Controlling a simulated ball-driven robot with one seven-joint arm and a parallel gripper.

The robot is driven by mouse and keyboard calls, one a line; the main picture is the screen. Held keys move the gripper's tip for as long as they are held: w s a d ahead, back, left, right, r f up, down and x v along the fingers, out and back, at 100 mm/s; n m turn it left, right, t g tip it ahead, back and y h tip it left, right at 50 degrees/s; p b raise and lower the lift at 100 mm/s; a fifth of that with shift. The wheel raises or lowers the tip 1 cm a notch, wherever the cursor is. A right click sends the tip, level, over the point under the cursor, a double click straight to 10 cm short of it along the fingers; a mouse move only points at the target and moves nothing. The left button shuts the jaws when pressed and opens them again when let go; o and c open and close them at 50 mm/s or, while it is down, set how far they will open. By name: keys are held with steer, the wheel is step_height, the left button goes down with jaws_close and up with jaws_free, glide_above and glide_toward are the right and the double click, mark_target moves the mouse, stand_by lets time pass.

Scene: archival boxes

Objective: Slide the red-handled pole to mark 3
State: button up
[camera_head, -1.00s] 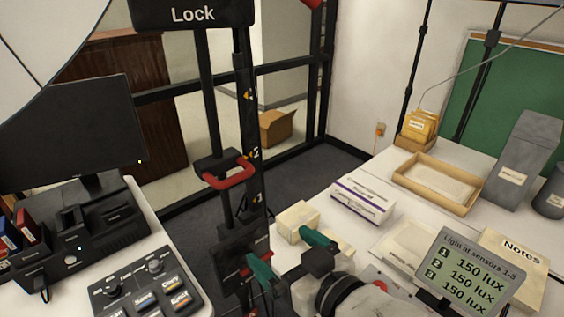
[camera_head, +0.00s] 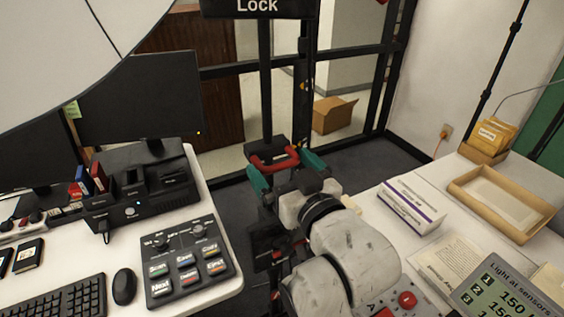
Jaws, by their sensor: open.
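The red handle (camera_head: 274,164) sits on a black block on a dark upright pole (camera_head: 265,90), under a black sign reading "Lock" (camera_head: 257,7). A second dark upright (camera_head: 304,95) stands just right of it and bears an orange mark; its number is not readable now. My gripper (camera_head: 286,173) is open, with one green finger left of the handle and the other to its right. The handle appears between the fingers from this view. I cannot tell whether they touch it. My wrist hides the lower part of the pole.
A desk with a button panel (camera_head: 185,263), mouse (camera_head: 124,284) and black monitor (camera_head: 139,96) is at left. A black frame and open box (camera_head: 333,114) stand behind.

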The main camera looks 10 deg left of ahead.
steer(key=shift+w+a, duration=0.25)
steer(key=shift+w, duration=0.1)
steer(key=shift+c, duration=0.2)
steer(key=c, duration=1.2)
step_height(320, 180, up, 13)
steer(key=p, duration=0.8)
steer(key=shift+p, duration=0.4)
steer(key=shift+o, duration=0.2)
steer(key=o, duration=1.2)
steer(key=shift+f, duration=0.1)
